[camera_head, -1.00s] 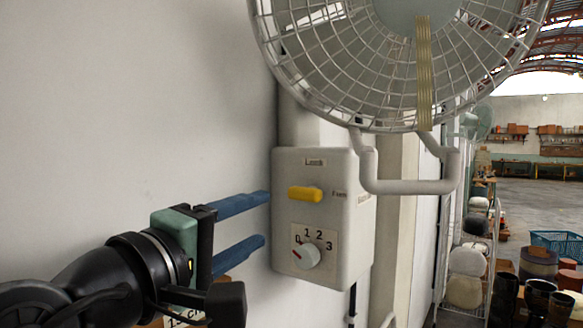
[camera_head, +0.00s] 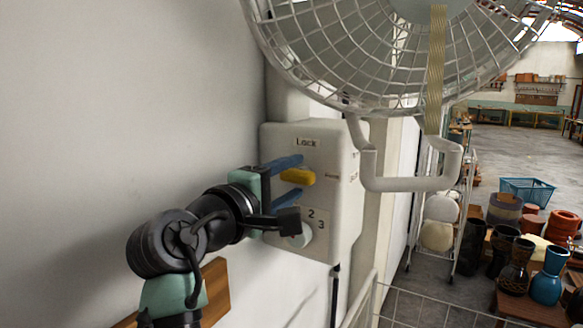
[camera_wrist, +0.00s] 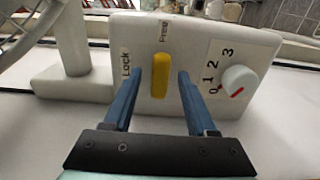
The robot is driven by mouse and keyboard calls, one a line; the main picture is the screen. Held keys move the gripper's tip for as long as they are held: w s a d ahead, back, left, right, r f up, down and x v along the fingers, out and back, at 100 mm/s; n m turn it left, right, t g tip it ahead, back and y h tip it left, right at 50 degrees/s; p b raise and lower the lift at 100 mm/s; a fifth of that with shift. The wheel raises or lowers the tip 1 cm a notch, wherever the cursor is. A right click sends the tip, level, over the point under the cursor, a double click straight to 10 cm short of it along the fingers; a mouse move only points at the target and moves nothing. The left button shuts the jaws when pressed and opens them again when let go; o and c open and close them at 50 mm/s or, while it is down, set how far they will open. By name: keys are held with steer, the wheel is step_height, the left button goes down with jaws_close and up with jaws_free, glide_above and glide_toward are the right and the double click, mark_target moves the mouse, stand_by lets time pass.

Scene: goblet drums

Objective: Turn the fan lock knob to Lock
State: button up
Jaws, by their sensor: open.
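The yellow fan lock knob (camera_head: 298,176) sits on the front of the white control box (camera_head: 335,235), below the "Lock" label (camera_head: 306,142). In the wrist view the yellow knob (camera_wrist: 160,76) is an elongated bar pointing toward the "Free" label (camera_wrist: 163,31), with the "Lock" label (camera_wrist: 126,66) to its left. My gripper (camera_head: 288,178) is in front of the box; its blue fingers (camera_wrist: 160,80) are open, one on each side of the yellow knob, with visible gaps. Whether the tips touch the box is unclear.
A white speed dial (camera_wrist: 239,82) marked 0 to 3 is beside one finger; its red mark is near 0. The fan's wire cage (camera_head: 350,50) and bent white tube (camera_head: 415,183) are above and right of the box. Pots (camera_head: 545,275) stand at the right.

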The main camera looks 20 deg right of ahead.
steer(key=shift+d, duration=0.15)
steer(key=shift+w, duration=0.1)
jaws_close()
